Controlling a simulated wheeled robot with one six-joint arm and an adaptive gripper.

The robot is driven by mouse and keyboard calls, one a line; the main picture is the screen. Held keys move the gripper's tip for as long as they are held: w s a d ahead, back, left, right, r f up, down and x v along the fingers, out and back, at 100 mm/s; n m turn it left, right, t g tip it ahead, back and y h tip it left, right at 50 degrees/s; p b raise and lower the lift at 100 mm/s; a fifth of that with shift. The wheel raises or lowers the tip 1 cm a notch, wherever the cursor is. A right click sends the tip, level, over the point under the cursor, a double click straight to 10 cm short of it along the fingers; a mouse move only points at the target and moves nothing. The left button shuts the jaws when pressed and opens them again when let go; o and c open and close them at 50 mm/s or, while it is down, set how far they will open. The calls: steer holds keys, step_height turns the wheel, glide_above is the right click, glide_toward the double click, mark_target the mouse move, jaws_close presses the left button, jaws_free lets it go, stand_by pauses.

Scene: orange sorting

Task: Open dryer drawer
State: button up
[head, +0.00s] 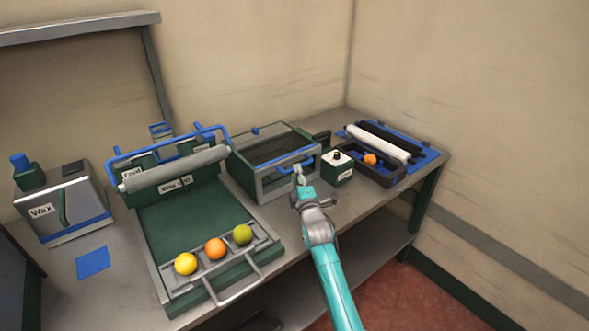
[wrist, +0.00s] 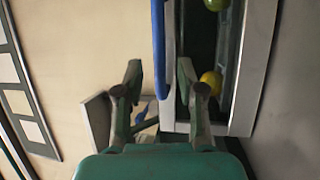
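The dryer (head: 262,158) is a grey and green box with a dark top window and a blue handle (head: 296,163) on its front. Its drawer looks shut in the head view. My gripper (head: 299,175) is at the front of the dryer, close to the handle. In the wrist view, my gripper (wrist: 158,72) is open. The blue handle bar (wrist: 158,35) runs between its two fingers, with a gap on each side. A yellow fruit (wrist: 210,82) and a green fruit (wrist: 215,4) show inside the dryer's dark opening.
A green tray (head: 185,225) at left holds a yellow, an orange and a green fruit at its front. The wax box (head: 75,210) stands further left. A small button box (head: 338,167) and a bin with an orange (head: 370,159) are right of the dryer.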

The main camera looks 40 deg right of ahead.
steer(key=shift+x, duration=1.75)
jaws_close()
